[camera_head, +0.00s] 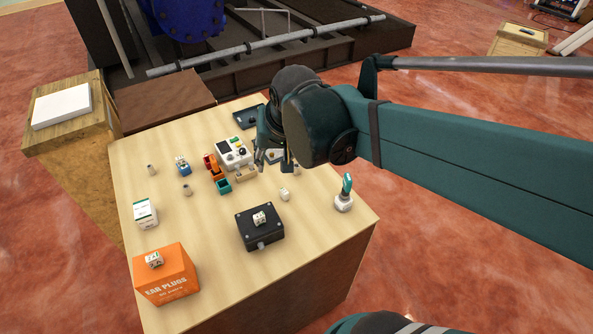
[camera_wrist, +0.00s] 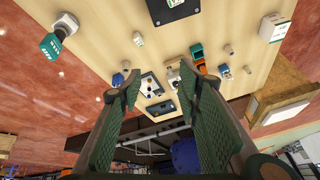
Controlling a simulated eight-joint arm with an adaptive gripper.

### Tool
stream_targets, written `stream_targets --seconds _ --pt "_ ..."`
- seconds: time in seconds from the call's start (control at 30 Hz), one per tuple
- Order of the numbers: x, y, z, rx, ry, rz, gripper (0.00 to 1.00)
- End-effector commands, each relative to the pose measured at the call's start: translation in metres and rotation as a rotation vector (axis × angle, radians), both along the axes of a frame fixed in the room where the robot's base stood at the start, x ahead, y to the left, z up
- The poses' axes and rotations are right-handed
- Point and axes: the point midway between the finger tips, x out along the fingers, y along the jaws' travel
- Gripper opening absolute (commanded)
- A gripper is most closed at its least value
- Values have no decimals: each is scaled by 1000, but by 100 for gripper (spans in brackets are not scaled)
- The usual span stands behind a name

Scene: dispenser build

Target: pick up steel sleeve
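Two small grey cylinders stand on the left part of the table, one farther back (camera_head: 151,169) and one nearer the middle (camera_head: 187,188). Either could be the steel sleeve; I cannot tell which. They look small in the wrist view too, one (camera_wrist: 228,50) above the other (camera_wrist: 248,69). My gripper (camera_head: 273,163) is over the back right part of the table, to the right of both cylinders and apart from them. In the wrist view my gripper (camera_wrist: 160,82) has its two green-padded fingers spread wide with nothing held between them.
The wooden table (camera_head: 215,270) holds an orange ear plugs box (camera_head: 168,283), a white-green box (camera_head: 145,213), a black box (camera_head: 260,230), a device with buttons (camera_head: 233,150), small coloured bins (camera_head: 223,186) and a green-handled tool (camera_head: 345,194).

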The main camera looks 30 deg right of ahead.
Motion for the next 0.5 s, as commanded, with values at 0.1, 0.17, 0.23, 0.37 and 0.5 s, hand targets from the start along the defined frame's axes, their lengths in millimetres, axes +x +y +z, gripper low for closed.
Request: stream_targets --seconds 0.1,0.17,0.23,0.37,0.5 --pt "15 -9 -5 26 26 -66 34" --pt "21 -13 -9 39 39 -100 34" --pt "29 -18 -12 53 55 -138 34" --pt "42 -29 -21 80 82 -212 34" --pt "57 -39 -31 106 112 -291 34"
